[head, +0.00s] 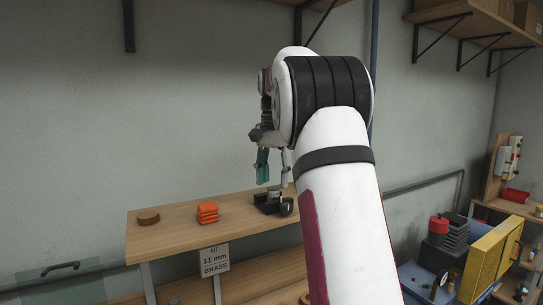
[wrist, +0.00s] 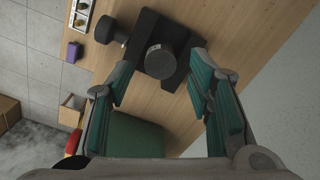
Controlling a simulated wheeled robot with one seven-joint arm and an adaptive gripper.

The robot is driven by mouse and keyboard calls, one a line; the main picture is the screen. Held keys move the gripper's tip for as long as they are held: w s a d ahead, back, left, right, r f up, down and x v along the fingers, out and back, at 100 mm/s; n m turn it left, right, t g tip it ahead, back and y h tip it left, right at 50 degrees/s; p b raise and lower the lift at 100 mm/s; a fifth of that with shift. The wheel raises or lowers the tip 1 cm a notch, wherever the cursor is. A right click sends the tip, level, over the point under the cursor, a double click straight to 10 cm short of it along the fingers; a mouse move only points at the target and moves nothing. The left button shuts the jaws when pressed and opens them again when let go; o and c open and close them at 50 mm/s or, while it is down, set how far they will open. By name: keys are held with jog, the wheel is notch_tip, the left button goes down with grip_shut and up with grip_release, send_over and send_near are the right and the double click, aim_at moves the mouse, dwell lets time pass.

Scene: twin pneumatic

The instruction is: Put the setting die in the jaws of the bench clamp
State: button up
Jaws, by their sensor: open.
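The bench clamp (head: 266,207) is a black block with a round black knob, standing on the wooden bench. In the wrist view the clamp (wrist: 172,25) lies just beyond my fingertips, its knob to the left. A short dark grey cylinder, seemingly the setting die (wrist: 160,62), sits upright at the clamp's middle; in the head view the die (head: 274,192) shows small and grey at the clamp's top. I cannot tell whether the jaws grip it. My gripper (wrist: 158,75) has teal fingers spread wide and empty, above the clamp, with the die between their lines.
On the bench left of the clamp are an orange stack (head: 207,213) and a brown disc (head: 148,217). A sign reading "KIT 11 mm BRASS" (head: 215,261) hangs at the front edge. A purple box (wrist: 75,52) shows left in the wrist view. My arm hides the bench's right part.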

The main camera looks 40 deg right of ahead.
aim_at(273, 188)
notch_tip(273, 188, up, 10)
jog(key=b, duration=0.1)
jog(key=shift+f, duration=0.2)
jog(key=s+a+f+n+t, duration=0.1)
jog(key=s+a+n, duration=0.25)
jog(key=a, duration=0.55)
jog(key=s+a+n+t, duration=0.2)
jog(key=s+a+n, duration=0.15)
jog(key=a, duration=0.55)
jog(key=s+a+f+n+t, duration=0.1)
jog(key=s+a+f+n, duration=0.3)
jog(key=s+a+f, duration=0.2)
jog(key=s+a+f+n+t, duration=0.1)
jog(key=s+a+f+n, duration=0.3)
jog(key=f, duration=0.7)
jog(key=s+a, duration=0.2)
jog(key=s, duration=0.2)
jog(key=shift+s+a+n+t, duration=0.2)
jog(key=shift+n+t, duration=0.1)
jog(key=shift+n, duration=0.1)
